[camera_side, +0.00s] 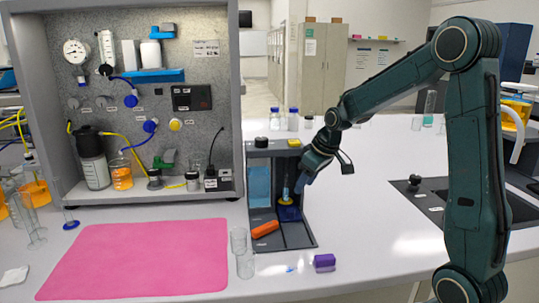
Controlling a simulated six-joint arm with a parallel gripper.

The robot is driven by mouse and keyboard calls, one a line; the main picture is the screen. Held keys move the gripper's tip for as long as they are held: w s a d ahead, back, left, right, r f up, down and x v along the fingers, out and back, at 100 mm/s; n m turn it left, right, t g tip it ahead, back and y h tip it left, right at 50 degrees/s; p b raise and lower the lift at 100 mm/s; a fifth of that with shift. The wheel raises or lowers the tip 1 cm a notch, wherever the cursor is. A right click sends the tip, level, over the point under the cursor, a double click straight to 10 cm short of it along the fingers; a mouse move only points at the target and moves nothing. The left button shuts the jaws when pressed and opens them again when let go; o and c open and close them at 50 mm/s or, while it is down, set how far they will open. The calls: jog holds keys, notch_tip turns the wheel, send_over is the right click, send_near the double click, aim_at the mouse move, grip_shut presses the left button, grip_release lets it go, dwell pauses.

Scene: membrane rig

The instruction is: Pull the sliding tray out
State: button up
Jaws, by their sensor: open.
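A grey open-fronted unit (272,148) stands on the bench at the centre, with a dark flat base (296,238) reaching forward from it. I cannot tell clearly which part is the sliding tray. A small blue block (289,214) with a yellow piece on it sits in the unit's right part, below a thin upright piece. An orange object (265,229) lies on the base at the front left. A light-blue panel (259,187) stands in the left part. My gripper (302,184) is open at the unit's right side, close to the upright piece; its fingertips are partly hidden, and contact cannot be told.
A grey panel cabinet (228,100) with gauges and bottles stands at left. A pink mat (140,258) lies before it. Clear beakers (245,264) and a purple block (324,262) sit near the base's front. The bench right of the unit is clear up to a black sink area.

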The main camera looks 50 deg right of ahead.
aim_at(291, 210)
jog(key=x, duration=1)
jog(key=shift+w+f, duration=0.2)
jog(key=shift+f, duration=0.1)
grip_shut()
